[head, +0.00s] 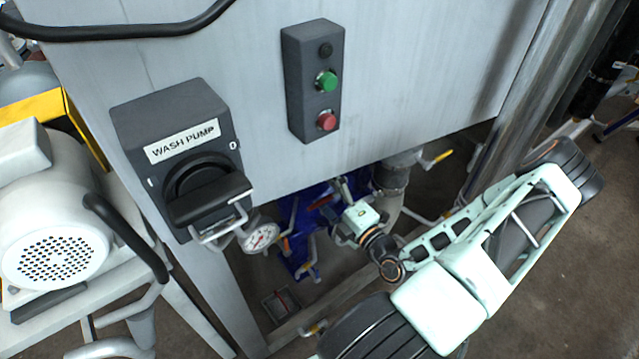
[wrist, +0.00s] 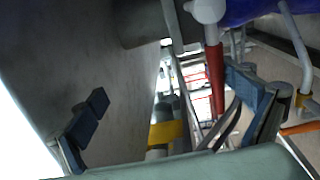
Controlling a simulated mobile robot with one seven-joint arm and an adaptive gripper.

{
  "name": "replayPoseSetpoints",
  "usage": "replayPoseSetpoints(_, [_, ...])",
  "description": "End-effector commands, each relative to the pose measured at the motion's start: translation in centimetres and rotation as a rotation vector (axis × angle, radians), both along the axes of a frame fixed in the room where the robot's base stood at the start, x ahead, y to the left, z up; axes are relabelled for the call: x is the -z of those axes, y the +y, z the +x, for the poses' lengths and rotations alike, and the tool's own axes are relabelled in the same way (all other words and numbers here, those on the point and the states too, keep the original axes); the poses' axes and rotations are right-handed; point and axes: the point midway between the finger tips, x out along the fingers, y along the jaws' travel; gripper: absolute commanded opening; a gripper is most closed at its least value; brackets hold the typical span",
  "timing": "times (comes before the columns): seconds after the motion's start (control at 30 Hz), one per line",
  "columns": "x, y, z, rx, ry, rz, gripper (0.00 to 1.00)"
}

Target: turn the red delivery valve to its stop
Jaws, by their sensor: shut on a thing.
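My gripper (head: 342,186) reaches under the grey cabinet, close to blue equipment, in the head view. In the wrist view its two dark blue fingers show, with my gripper's middle (wrist: 168,92) between them. The red delivery valve's handle (wrist: 215,82) is a long red bar hanging below a pale round hub (wrist: 205,10), right beside the right finger. My gripper is shut on the handle, though the left finger looks apart from it and the contact is hard to see.
The grey cabinet (head: 400,70) carries a wash pump switch (head: 185,155) and a box with green and red buttons (head: 313,80). A round gauge (head: 261,236) and a pipe (head: 390,205) are close to my gripper. A pale motor (head: 50,220) stands left.

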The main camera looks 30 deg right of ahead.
Motion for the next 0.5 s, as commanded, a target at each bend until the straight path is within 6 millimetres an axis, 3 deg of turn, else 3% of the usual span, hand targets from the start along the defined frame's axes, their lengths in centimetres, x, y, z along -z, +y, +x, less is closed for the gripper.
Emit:
replayPoseSetpoints(0.03, [-1.7,0.1,-0.1,0.000,-0.037,0.006,0.76])
replayPoseSetpoints(0.5, [-1.0,-0.3,-3.0,0.001,-0.037,0.004,0.72])
